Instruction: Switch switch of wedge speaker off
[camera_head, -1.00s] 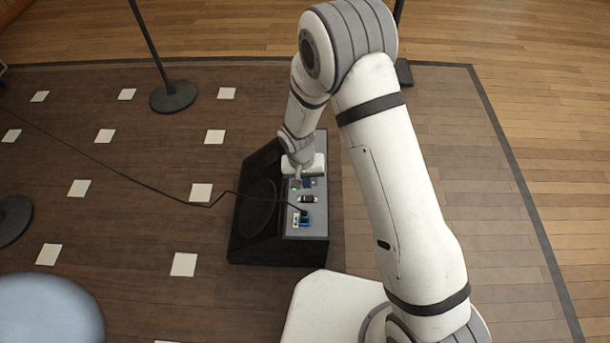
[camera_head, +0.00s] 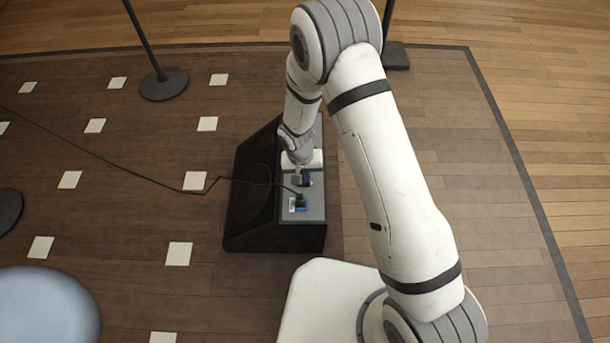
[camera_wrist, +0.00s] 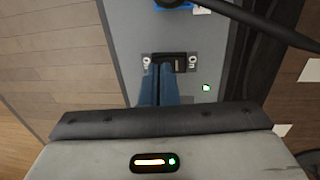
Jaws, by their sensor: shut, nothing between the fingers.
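The black wedge speaker (camera_head: 272,241) sits on the floor, its grey panel (camera_head: 315,206) facing up. In the wrist view its black rocker switch (camera_wrist: 181,63) lies between two white labels; the right one (camera_wrist: 193,62) seems to read On. A small light (camera_wrist: 206,87) beside it shows green. My gripper (camera_wrist: 163,70) is shut and empty, its blue fingers at the switch's near edge, covering part of it. I cannot tell whether they touch it. In the head view my gripper (camera_head: 299,178) is low over the panel and hides most of the switch.
A blue connector (camera_head: 300,206) with a black cable (camera_head: 140,171) is plugged into the panel; the cable runs left. A stand base (camera_head: 164,84) is behind left and another (camera_head: 396,57) behind right. A pale blue round object (camera_head: 45,310) is at lower left. Floor right of the speaker is clear.

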